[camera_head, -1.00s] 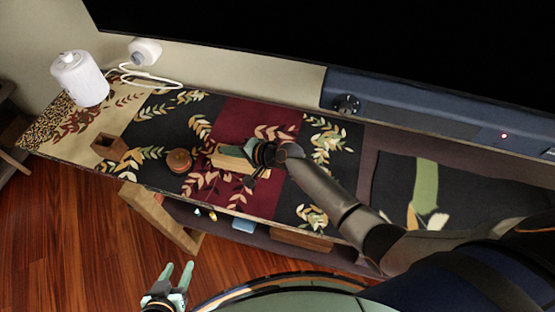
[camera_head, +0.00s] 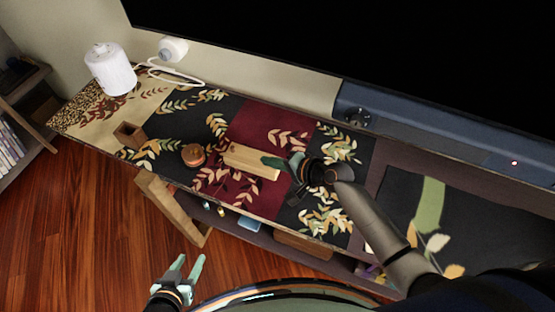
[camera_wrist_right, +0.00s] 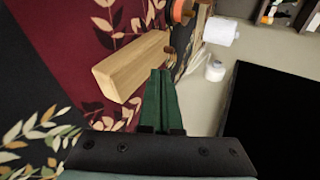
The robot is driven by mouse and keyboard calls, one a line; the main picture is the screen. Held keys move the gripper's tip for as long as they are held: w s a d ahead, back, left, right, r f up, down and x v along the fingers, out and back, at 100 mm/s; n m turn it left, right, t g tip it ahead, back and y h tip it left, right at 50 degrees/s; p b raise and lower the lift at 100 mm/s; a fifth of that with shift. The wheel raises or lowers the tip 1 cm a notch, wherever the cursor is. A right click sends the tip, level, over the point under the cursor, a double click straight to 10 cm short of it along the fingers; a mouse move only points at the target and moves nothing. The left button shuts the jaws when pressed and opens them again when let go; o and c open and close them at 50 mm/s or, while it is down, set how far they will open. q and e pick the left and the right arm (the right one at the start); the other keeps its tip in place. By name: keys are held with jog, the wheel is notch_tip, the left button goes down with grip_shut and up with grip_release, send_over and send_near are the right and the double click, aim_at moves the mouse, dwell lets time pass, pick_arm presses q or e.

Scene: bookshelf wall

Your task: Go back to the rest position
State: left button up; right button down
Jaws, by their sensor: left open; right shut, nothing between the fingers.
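My right gripper (camera_head: 282,164) is shut and empty above the patterned cabinet top, close to the right end of a light wooden block (camera_head: 250,161). In the right wrist view its green fingertips (camera_wrist_right: 162,75) are together, and the wooden block (camera_wrist_right: 135,66) lies beside them to the left. I cannot tell whether they touch. My left gripper (camera_head: 186,268) is open and empty above the wooden floor at the bottom of the head view, with its fingers pointing up in the picture.
The cabinet (camera_head: 215,91) also bears a round brown jar (camera_head: 193,155), a small square wooden cup (camera_head: 129,135) and a white cylinder (camera_head: 110,69). Floor (camera_head: 95,230) is free at left.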

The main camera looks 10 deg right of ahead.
jog(key=s+d+f+n+h, duration=0.1)
jog(key=s, duration=0.2)
jog(key=s+d+f+n+h, duration=0.1)
jog(key=s+d+f+n, duration=0.1)
jog(key=s, duration=0.2)
jog(key=s+d+f+n+h, duration=0.1)
jog(key=s+d+f+n, duration=0.1)
jog(key=s, duration=0.2)
jog(key=shift+s+d, duration=0.1)
jog(key=shift+d, duration=0.1)
jog(key=s+d+n+h, duration=0.1)
jog(key=s+n, duration=0.1)
jog(key=s, duration=0.1)
jog(key=s+d+n, duration=0.1)
jog(key=s+n, duration=0.1)
jog(key=s, duration=0.1)
jog(key=s+d+f+n+h, duration=0.1)
jog(key=s+d, duration=0.1)
jog(key=shift+s+f+n+h, duration=0.1)
jog(key=shift+s+n+h, duration=0.2)
jog(key=shift+s+n, duration=0.1)
jog(key=shift+s+d+n, duration=0.1)
jog(key=shift+s+n, duration=0.2)
jog(key=shift+s, duration=0.05)
